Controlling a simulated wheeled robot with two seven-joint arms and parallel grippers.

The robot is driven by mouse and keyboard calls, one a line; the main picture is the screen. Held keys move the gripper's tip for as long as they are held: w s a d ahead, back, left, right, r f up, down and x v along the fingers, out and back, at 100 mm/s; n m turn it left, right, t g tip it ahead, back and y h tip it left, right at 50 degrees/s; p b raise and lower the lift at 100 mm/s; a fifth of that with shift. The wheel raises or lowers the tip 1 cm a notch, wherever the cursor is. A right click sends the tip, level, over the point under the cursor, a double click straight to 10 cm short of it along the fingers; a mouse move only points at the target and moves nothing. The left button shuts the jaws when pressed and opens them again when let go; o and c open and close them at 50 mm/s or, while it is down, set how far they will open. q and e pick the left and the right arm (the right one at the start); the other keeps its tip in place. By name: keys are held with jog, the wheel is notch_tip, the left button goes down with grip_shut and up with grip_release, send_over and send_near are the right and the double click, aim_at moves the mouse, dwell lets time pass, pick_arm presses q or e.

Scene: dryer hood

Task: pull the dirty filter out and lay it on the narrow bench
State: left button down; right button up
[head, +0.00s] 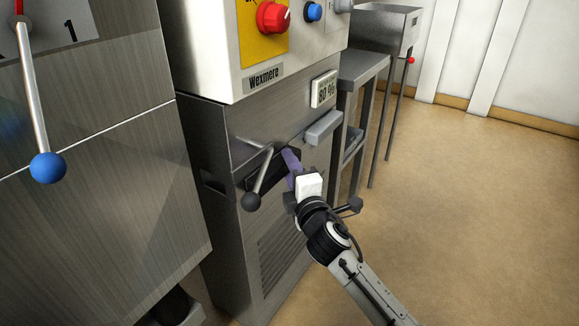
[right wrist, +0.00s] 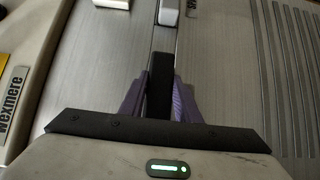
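The dirty filter (head: 262,177) appears as a dark bar in a slot in the front of the Wexmere machine. In the right wrist view its dark edge (right wrist: 160,85) lies between the purple fingers. My right gripper (head: 291,160) reaches the slot from the front right, and its fingers lie close against both sides of the dark bar. The gripper and a lever hide part of the slot. The narrow bench (head: 363,66) is probably the grey stand just right of the machine; its visible top is bare. My left gripper is not in view.
A cabinet with a blue-knobbed lever (head: 47,168) stands at left. A metal basin (head: 385,27) stands behind the bench. The floor at right is clear.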

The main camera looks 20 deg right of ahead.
grip_shut()
jog(key=shift+s+d, duration=0.1)
jog(key=shift+s+d+p, duration=0.55)
jog(key=shift+s+d, duration=0.3)
jog(key=shift+s, duration=0.2)
jog(key=shift+s+d+p, duration=0.55)
jog(key=shift+s+d, duration=0.25)
jog(key=shift+s, duration=0.25)
jog(key=shift+s+d+p, duration=0.3)
jog(key=shift+s+d, duration=0.5)
jog(key=shift+s, duration=0.25)
jog(key=shift+s+d+p, duration=0.3)
jog(key=shift+s+d, duration=0.5)
jog(key=shift+s, duration=0.2)
jog(key=shift+s+d, duration=0.1)
jog(key=shift+s, duration=0.05)
jog(key=shift+r, duration=0.1)
